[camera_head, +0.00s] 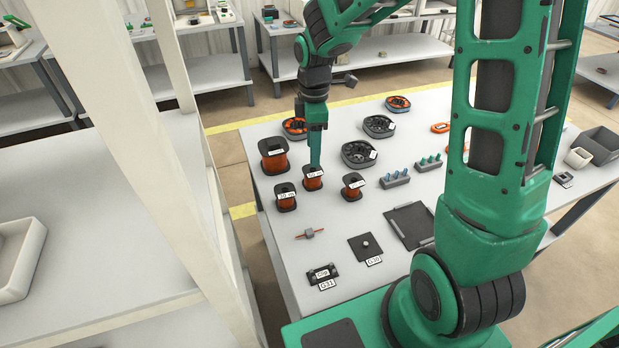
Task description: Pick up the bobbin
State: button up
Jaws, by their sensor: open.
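Several bobbins of copper-coloured wire with black flanges and white labels stand upright at the left of the white table. One small bobbin (313,181) stands directly below my gripper (315,163). My gripper points straight down with its green fingers at this bobbin's top. The jaws are open, though the gap between them does not show from this side. I cannot tell whether the fingers touch the bobbin. Another small bobbin (286,200) is to its left, and one more (353,189) is to its right. A larger bobbin (273,157) stands behind on the left.
Round dark reels (359,154) lie behind and to the right. Small blocks with blue pegs (395,179) and green pegs (429,163) stand right. A dark square plate (365,248) and a dark tray (410,226) lie in front. A white shelf post (150,120) rises at left.

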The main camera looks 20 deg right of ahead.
aim_at(313, 170)
notch_tip(313, 170, down, 9)
jog(key=shift+f, duration=0.2)
dwell(0.4)
jog(key=c, duration=1)
